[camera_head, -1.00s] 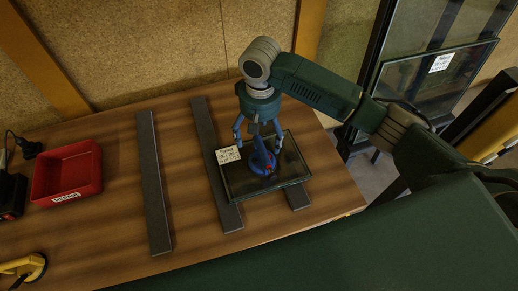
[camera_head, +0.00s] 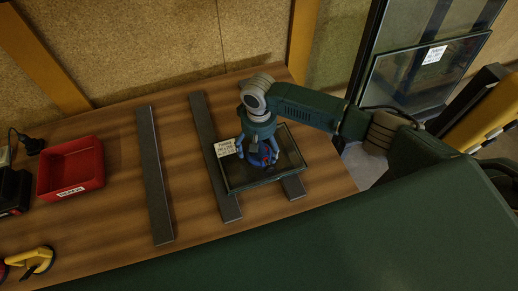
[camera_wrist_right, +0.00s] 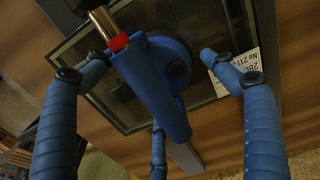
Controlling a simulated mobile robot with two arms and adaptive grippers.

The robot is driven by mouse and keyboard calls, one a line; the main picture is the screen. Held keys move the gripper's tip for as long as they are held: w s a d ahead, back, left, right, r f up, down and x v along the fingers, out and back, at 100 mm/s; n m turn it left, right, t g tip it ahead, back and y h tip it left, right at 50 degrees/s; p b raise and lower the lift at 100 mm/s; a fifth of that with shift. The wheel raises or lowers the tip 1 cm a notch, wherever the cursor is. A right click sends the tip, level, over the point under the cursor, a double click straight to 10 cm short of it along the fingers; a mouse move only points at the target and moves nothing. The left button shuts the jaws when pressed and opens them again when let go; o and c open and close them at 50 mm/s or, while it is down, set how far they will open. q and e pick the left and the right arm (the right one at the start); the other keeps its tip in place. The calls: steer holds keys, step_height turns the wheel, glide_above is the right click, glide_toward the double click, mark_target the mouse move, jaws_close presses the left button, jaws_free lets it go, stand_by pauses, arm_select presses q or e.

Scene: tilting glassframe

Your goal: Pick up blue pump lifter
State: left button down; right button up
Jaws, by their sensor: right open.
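The blue pump lifter (camera_wrist_right: 158,88) stands on a dark glass pane (camera_head: 282,171) that lies on the wooden table. In the right wrist view I see its blue handle, a red ring and a brass-coloured plunger. My right gripper (camera_head: 261,160) is just above and around the lifter in the head view and partly hides it. In the right wrist view its blue fingers (camera_wrist_right: 157,75) are spread on both sides of the lifter, with gaps to the handle. The gripper is open. My left gripper is not in view.
Dark bars (camera_head: 155,180) lie across the table, some under the pane. A red bin (camera_head: 70,168) stands at the left. A yellow-handled tool (camera_head: 38,262) lies at the front left. A larger framed glass (camera_head: 425,75) stands at the back right.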

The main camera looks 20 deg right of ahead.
steer(key=c, duration=1.5)
steer(key=shift+r, duration=0.1)
steer(key=shift+c, duration=1.4)
steer(key=shift+r, duration=0.1)
